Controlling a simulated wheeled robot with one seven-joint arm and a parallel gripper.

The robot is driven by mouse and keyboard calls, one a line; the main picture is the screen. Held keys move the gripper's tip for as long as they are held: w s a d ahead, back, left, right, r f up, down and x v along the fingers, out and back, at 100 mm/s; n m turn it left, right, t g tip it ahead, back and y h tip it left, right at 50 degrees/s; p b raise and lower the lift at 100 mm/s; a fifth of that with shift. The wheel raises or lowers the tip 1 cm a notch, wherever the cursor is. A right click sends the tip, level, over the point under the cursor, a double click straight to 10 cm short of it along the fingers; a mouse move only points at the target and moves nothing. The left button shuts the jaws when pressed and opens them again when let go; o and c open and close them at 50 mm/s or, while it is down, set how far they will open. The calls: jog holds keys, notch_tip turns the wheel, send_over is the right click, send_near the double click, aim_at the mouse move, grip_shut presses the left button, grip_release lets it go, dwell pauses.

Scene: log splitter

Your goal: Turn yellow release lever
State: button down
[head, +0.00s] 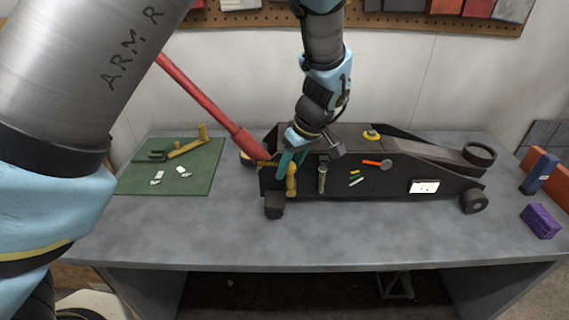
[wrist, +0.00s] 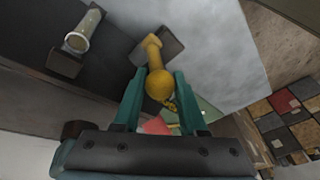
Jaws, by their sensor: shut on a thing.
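The yellow release lever (head: 291,181) has a round knob and stands on the left front side of the black log splitter (head: 390,178). In the wrist view the lever (wrist: 154,52) points toward the camera, its knob between the two teal fingers. My gripper (head: 287,163) reaches down to it from above and is shut on it; it also shows in the wrist view (wrist: 159,76). In the head view my fingers partly cover the lever's upper end.
A grey cylindrical handle (head: 322,177) stands just right of the lever. A red bar (head: 205,96) slants up to the left behind. A green mat (head: 205,178) with small parts lies left on the grey table (head: 350,230). The table front is clear.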

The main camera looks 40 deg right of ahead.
jog(key=shift+s+d+t+y, duration=0.15)
jog(key=shift+d+t+y, duration=0.15)
dwell(0.4)
jog(key=shift+c, duration=2.3)
grip_release()
jog(key=b+v, duration=0.2)
jog(key=v, duration=0.9)
jog(key=shift+f, duration=0.1)
